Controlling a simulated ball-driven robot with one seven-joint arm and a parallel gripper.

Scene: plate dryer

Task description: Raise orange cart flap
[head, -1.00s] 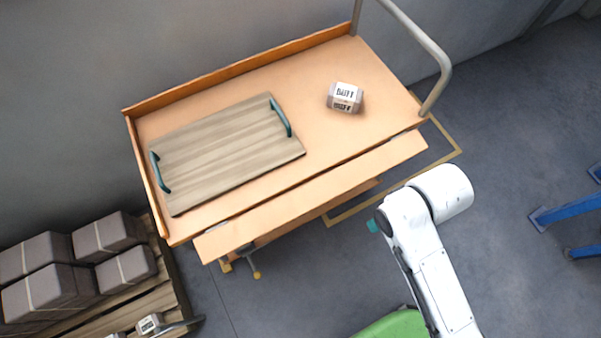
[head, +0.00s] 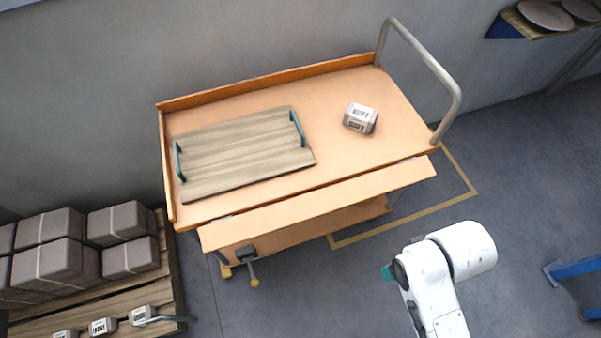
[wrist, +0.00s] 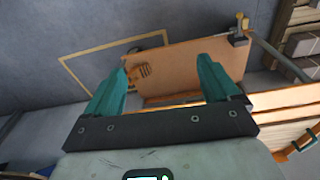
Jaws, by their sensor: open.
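The orange cart (head: 345,88) stands against the wall in the head view. Its flap (head: 320,203) is the long board along the near edge, and it looks lower than the top and tilted down. A small lever with a yellow tip (head: 254,272) hangs below the flap's left end. In the wrist view the flap (wrist: 195,62) shows beyond my fingers, with a latch-like part (wrist: 240,30) at its upper corner. My gripper (wrist: 168,85) has two teal fingers spread apart with nothing between them. It is apart from the flap. In the head view my gripper is mostly hidden behind my arm.
A wooden tray with teal handles (head: 245,150) and a small labelled box (head: 360,118) sit on the cart top. A pallet with wrapped blocks (head: 45,260) stands at left. A blue frame (head: 575,270) is at right. The floor before the cart is clear.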

